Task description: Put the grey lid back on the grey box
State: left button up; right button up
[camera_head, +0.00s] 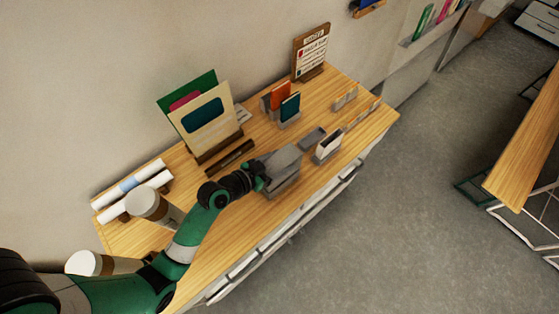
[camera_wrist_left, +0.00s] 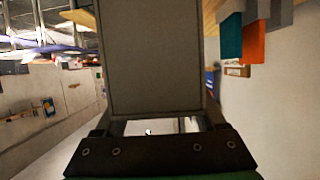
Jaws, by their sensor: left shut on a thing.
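My left gripper (camera_head: 262,178) is shut on the grey lid (camera_head: 282,158), which is tilted and sits over the grey box (camera_head: 285,184) on the wooden table. In the left wrist view the lid (camera_wrist_left: 152,60) fills the middle as a flat grey panel between the fingers. The lid hides the top of the box in the head view, and I cannot tell whether lid and box touch. My right gripper is not in view.
A small grey piece (camera_head: 312,137) and a holder with a white card (camera_head: 328,146) stand right of the box. A dark bar (camera_head: 230,158) lies behind my gripper. Folders (camera_head: 205,122) stand at the back. Cups (camera_head: 148,203) and paper rolls (camera_head: 130,188) are at the left.

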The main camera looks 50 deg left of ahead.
pick_arm(q)
jog(key=shift+f+b, duration=0.85)
jog(key=shift+f, duration=0.2)
jog(key=o, duration=1.3)
jog(key=v, duration=0.7)
jog(key=shift+s+r, duration=0.2)
